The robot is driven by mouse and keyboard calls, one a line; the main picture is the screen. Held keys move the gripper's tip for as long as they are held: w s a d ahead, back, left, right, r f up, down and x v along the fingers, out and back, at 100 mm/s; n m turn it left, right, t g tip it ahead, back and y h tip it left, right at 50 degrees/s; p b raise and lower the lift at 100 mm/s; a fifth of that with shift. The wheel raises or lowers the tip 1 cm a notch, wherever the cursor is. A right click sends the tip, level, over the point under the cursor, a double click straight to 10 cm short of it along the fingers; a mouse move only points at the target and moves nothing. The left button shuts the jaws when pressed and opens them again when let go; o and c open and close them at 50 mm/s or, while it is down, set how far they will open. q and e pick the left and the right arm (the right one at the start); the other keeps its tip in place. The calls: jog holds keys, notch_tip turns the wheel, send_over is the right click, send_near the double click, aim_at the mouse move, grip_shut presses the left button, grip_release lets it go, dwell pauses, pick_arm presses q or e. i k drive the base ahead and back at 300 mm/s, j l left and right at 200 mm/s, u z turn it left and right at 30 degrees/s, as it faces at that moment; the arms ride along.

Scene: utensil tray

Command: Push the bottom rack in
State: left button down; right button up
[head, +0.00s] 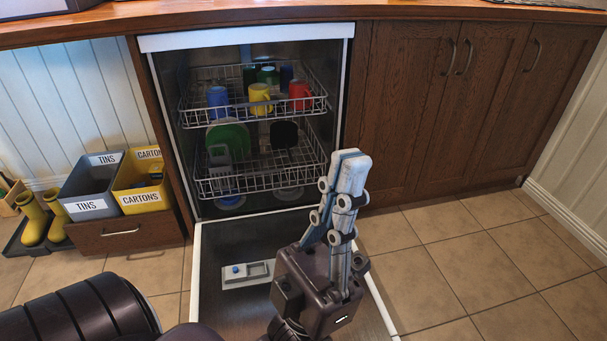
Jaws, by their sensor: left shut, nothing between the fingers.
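The bottom rack (262,179) is a wire basket low in the open dishwasher. It holds a green plate (229,138), a black item (284,135) and a grey utensil holder (219,155). Its front edge stands at about the opening, and I cannot tell exactly how far out it is. My left gripper (347,156) is shut and empty, with its fingers pointing up, above the open door and right of the bottom rack. My right gripper is not in view.
The dishwasher door (230,240) lies open below. The top rack (250,110) holds several coloured mugs, with its front slightly out. Brown cabinets (430,110) stand right. Bins marked tins (90,187) and cartons (144,185) stand left. The tiled floor at right is clear.

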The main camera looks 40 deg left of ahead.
aim_at(258, 151)
jog(key=i+l+z, duration=0.55)
jog(key=i+z, duration=0.15)
jog(key=i, duration=0.2)
jog(key=i+l+z, duration=0.15)
jog(key=i+z, duration=0.2)
jog(key=i+u, duration=0.85)
jog(key=i+l+u, duration=0.4)
jog(key=i+j+u, duration=0.1)
jog(key=u, duration=0.35)
jog(key=i+j+u, duration=0.1)
jog(key=u, duration=0.35)
jog(key=i+u, duration=0.2)
jog(key=u, duration=0.25)
jog(key=i+u, duration=0.15)
jog(key=u, duration=0.3)
jog(key=i+j+u, duration=0.2)
jog(key=i, duration=0.15)
jog(key=i+j+u, duration=0.15)
jog(key=i+j, duration=0.05)
jog(key=i, duration=0.1)
